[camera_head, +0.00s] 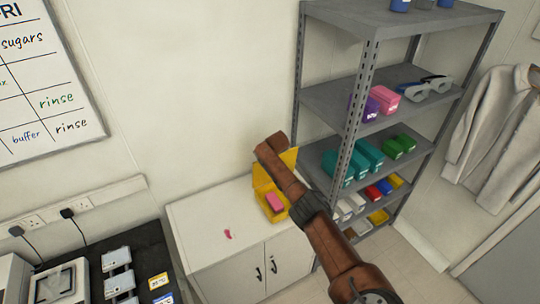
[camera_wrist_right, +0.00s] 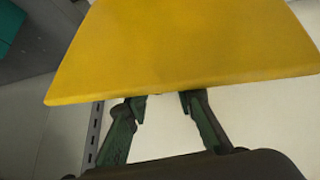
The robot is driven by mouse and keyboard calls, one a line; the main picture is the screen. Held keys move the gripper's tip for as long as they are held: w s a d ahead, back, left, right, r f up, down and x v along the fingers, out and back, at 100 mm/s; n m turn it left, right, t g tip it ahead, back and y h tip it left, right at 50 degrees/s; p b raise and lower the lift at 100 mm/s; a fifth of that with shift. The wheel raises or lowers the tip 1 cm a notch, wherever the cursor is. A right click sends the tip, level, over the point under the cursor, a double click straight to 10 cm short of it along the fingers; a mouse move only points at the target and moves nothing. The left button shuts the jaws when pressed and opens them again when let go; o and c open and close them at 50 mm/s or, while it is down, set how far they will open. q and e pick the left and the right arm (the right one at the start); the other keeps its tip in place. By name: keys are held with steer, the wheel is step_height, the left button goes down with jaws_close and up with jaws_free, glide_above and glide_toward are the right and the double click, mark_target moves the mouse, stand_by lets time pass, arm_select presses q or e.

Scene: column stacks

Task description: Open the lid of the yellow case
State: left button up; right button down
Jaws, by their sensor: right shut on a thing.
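The yellow case (camera_head: 268,212) stands on a white cabinet, with a pink block (camera_head: 275,201) inside it. Its yellow lid (camera_head: 290,158) is raised at the back, partly hidden by my right arm, which crosses in front. In the right wrist view the yellow panel of the lid (camera_wrist_right: 185,50) fills the upper part. My right gripper (camera_wrist_right: 162,104) is at the panel's lower edge, with its fingers on either side of a small gap and the tips partly hidden by the panel. It is shut on the lid. My left gripper is not in view.
The white cabinet top (camera_head: 205,215) is mostly clear, with a small pink item (camera_head: 228,234) on it. A grey shelf rack (camera_head: 345,95) with coloured boxes stands close on the right. A dark bench (camera_head: 95,262) with equipment is at lower left.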

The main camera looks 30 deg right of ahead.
steer(key=shift+w+a, duration=0.1)
steer(key=shift+a, duration=0.05)
steer(key=c, duration=2.1)
jaws_free()
steer(key=o, duration=0.5)
steer(key=shift+w+f, duration=0.1)
steer(key=shift+f, duration=0.1)
steer(key=shift+r, duration=0.1)
steer(key=shift+v, duration=6.05)
